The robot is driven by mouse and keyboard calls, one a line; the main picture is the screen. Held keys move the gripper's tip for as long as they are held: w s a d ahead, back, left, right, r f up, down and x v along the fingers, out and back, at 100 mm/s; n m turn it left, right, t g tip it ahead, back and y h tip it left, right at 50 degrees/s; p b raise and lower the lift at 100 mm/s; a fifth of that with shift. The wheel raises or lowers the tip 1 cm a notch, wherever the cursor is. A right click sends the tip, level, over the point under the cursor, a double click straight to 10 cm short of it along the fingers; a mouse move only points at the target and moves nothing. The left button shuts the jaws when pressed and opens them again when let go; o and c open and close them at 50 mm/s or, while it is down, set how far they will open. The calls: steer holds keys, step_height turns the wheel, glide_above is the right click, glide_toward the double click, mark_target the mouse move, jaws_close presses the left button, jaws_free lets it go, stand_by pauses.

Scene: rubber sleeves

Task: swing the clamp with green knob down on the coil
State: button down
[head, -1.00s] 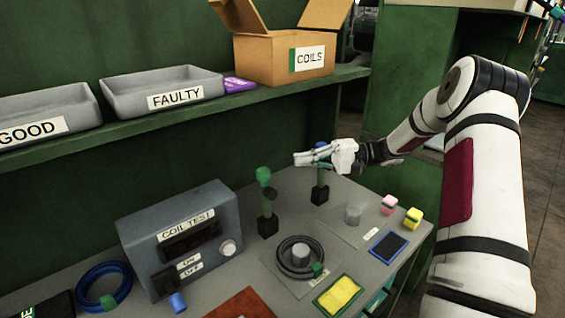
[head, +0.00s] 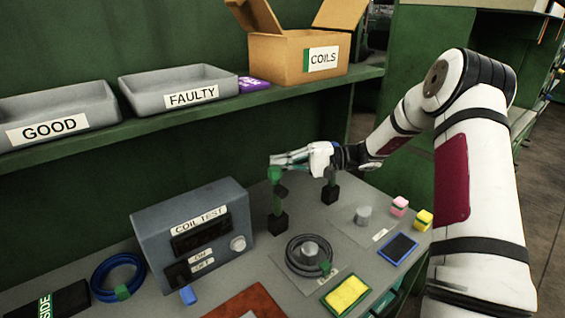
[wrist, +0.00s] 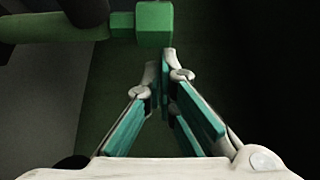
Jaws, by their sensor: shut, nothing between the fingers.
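The clamp with the green knob (head: 274,174) stands upright on a black base behind the coil. Its green knob also shows large in the wrist view (wrist: 154,22), just ahead of the fingertips. The dark coil (head: 291,257) lies around a grey post on a plate on the bench, with a green tag at its front right. My gripper (head: 275,160) is shut and empty, its fingertips at the top of the green knob in the head view. In the wrist view (wrist: 165,68) the fingertips are close below the knob; I cannot tell whether they touch.
A second clamp (head: 330,190) stands to the right, partly behind my gripper. The coil test box (head: 190,235) is left of the green-knob clamp. A shelf with GOOD (head: 60,107) and FAULTY (head: 180,75) trays and a COILS box (head: 290,60) runs above.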

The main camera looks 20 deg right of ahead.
steer(key=shift+s+d+r+n, duration=0.15)
steer(key=shift+s+n, duration=0.15)
steer(key=shift+s, duration=0.15)
steer(key=shift+y, duration=0.3)
steer(key=s+d+f+n+y, duration=0.2)
steer(key=s+n, duration=0.2)
steer(key=s, duration=0.2)
steer(key=s+d+f+n+g+y, duration=0.1)
steer(key=s+d+f+n+y, duration=0.1)
steer(key=s, duration=0.5)
steer(key=shift+s+d+f+n+y+p, duration=0.25)
steer(key=shift+f+n, duration=0.6)
steer(key=shift+n, duration=0.45)
steer(key=shift+w+f, duration=0.1)
